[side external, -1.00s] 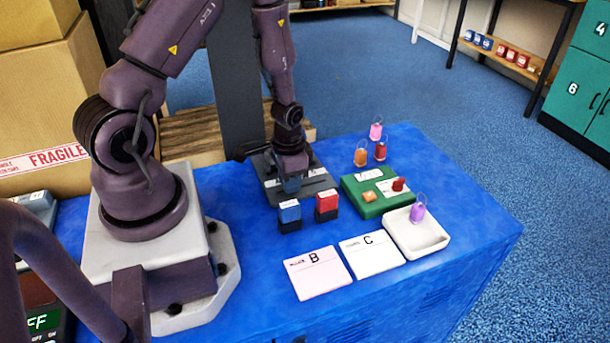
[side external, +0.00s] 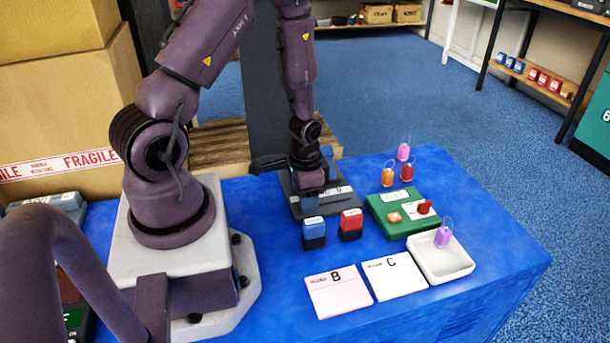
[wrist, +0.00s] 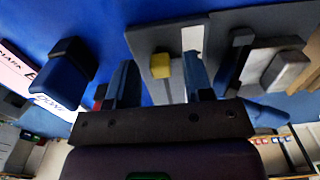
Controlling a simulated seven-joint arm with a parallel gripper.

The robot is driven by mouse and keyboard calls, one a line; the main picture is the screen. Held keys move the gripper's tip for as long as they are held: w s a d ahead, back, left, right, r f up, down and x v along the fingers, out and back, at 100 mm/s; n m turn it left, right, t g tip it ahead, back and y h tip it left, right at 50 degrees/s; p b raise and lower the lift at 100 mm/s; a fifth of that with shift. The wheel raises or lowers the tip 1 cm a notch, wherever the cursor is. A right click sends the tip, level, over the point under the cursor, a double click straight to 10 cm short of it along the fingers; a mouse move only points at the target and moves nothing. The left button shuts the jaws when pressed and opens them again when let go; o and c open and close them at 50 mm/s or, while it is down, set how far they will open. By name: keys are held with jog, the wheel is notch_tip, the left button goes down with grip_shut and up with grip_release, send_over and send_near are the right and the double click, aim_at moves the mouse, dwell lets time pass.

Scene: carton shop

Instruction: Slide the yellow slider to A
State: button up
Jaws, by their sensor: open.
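The yellow slider (wrist: 160,65) is a small block at the end of a slot in a grey panel (wrist: 148,40). My gripper (wrist: 161,80) is open over the panel, with one finger to each side of the slider in the wrist view. I cannot tell whether a finger touches it. In the side view my gripper (side external: 312,188) is low over the grey panel (side external: 342,203), and hides the slider. No readable letter A shows on the panel.
A blue stamp (side external: 313,233) and a red stamp (side external: 351,224) stand in front of the panel. Cards B (side external: 338,293) and C (side external: 395,277) lie nearer. A green box (side external: 402,222), a white tray (side external: 440,270) and several small tags are to the right.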

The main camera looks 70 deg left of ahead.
notch_tip(320, 180, up, 12)
jog(key=shift+r, duration=0.15)
dwell(0.3)
jog(key=shift+s, duration=0.1)
jog(key=s+d+r+t, duration=0.2)
jog(key=d+r, duration=0.4)
jog(key=r, duration=0.4)
jog(key=s+d+r+t, duration=0.2)
jog(key=d+r, duration=0.4)
jog(key=r, duration=0.4)
jog(key=shift+s+d+r+t, duration=0.15)
jog(key=shift+s+d+t, duration=0.25)
jog(key=shift+t, duration=0.4)
